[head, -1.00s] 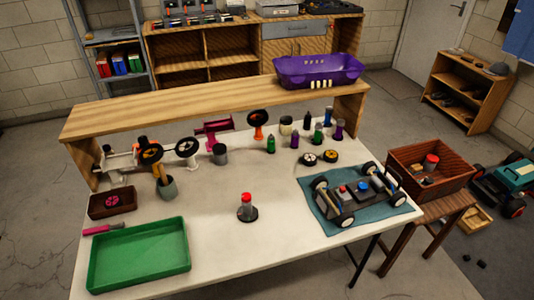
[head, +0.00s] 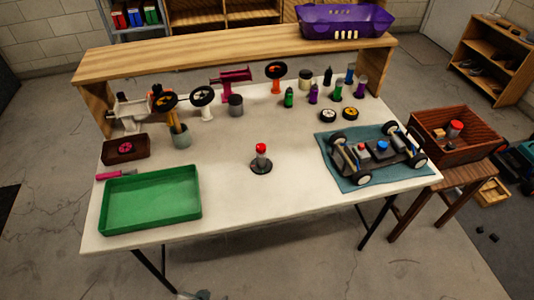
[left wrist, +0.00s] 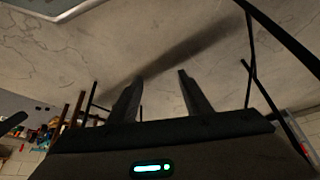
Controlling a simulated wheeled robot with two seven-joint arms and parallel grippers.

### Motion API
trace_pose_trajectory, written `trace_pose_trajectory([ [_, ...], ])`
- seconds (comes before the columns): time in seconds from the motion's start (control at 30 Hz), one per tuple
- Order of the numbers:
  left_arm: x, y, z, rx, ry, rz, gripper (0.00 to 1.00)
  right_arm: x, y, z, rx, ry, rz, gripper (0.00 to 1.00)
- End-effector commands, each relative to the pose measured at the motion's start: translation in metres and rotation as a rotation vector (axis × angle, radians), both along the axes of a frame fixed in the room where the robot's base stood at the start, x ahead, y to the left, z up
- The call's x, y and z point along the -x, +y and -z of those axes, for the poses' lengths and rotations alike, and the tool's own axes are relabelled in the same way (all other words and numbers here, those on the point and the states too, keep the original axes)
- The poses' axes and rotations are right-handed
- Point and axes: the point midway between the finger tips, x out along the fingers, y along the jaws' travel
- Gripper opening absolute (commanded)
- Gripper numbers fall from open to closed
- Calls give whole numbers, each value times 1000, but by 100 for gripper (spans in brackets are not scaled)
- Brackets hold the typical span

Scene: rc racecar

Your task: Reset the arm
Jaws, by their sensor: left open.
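My left gripper (left wrist: 161,76) shows in the left wrist view with its two dark fingers apart and nothing between them. Beyond the fingers is bare concrete floor. In the head view only a small part, seemingly of my left gripper, shows at the bottom edge, in front of the table (head: 235,210). My right gripper is in neither view. On the table, an RC car chassis (head: 375,155) stands on a teal mat (head: 345,184) at the right, and a green tray (head: 150,203) lies at the front left.
A red-topped item (head: 261,158) stands mid-table. Bottles, wheels and tools stand at the back below a wooden shelf (head: 230,47) holding a purple bin (head: 345,20). A brown crate (head: 455,135) stands right of the table. Table legs cross the wrist view's sides.

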Motion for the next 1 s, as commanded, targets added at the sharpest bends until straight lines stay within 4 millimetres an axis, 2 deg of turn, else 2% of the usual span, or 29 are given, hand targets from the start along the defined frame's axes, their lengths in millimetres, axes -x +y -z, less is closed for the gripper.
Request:
trace_pose_trajectory([
  [0.03, -1, -3, 30, 6, -9, 3, 44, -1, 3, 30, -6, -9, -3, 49],
  [0.2, 1, -13, 101, 26, -65, 14, 44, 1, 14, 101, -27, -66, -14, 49],
  [0.4, 15, -22, 171, 50, -130, 28, 44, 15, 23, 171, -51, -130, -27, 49],
  [0.5, 22, -25, 193, 60, -156, 33, 44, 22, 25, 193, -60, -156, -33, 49],
  [0.7, 31, -28, 212, 71, -185, 38, 44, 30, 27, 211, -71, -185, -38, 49],
  [1.0, 31, -28, 212, 71, -189, 39, 44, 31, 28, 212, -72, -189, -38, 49],
])
